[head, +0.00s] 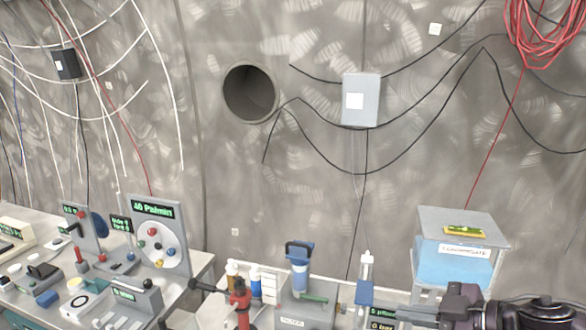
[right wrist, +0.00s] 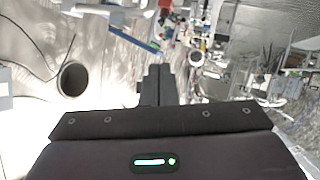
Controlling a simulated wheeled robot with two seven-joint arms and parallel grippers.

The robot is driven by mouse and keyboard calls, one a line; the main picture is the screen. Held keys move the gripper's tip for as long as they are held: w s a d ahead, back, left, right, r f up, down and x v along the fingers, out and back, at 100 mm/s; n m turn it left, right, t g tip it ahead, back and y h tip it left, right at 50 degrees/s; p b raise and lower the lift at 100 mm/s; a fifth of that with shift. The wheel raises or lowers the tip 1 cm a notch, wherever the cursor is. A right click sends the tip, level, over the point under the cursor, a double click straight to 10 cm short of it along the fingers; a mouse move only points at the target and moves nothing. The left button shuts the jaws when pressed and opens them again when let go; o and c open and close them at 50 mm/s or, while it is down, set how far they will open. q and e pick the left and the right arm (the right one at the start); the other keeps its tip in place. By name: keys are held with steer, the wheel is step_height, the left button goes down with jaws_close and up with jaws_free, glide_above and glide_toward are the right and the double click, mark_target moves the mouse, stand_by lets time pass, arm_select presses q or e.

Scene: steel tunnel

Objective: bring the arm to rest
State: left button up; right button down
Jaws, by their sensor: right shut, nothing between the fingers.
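My right gripper (head: 425,312) comes in at the lower right of the head view, in front of the right-hand bench. In the right wrist view its dark fingers (right wrist: 158,85) are together, with nothing visible between them. My left gripper is not in the head view. The task names no object apart from the arm.
A clear box with blue contents (head: 452,268) stands close behind the right gripper. A blue-capped filter unit (head: 300,280), small bottles and a red fitting (head: 240,298) stand further left. A panel bench (head: 160,240) is at left. The space above the benches is clear before the wall.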

step_height(320, 180, down, 13)
steer(key=s+d+m+t+h, duration=0.2)
steer(key=m+t+h, duration=0.1)
steer(key=m+h, duration=0.6)
steer(key=s+a+f+m+g+h, duration=0.1)
steer(key=s+a+f+g, duration=0.1)
steer(key=s+f+g, duration=0.4)
steer(key=s+a+f+m+g, duration=0.1)
steer(key=s+f+m+g, duration=0.15)
steer(key=s, duration=0.55)
step_height(320, 180, down, 31)
steer(key=s+b, duration=0.2)
steer(key=s+d+f+g+b, duration=0.1)
steer(key=s+d+f, duration=0.1)
steer(key=s+f, duration=0.8)
steer(key=s+d+f+n+g, duration=0.1)
steer(key=s+f, duration=0.9)
steer(key=shift+d+b, duration=0.35)
steer(key=shift+d, duration=0.05)
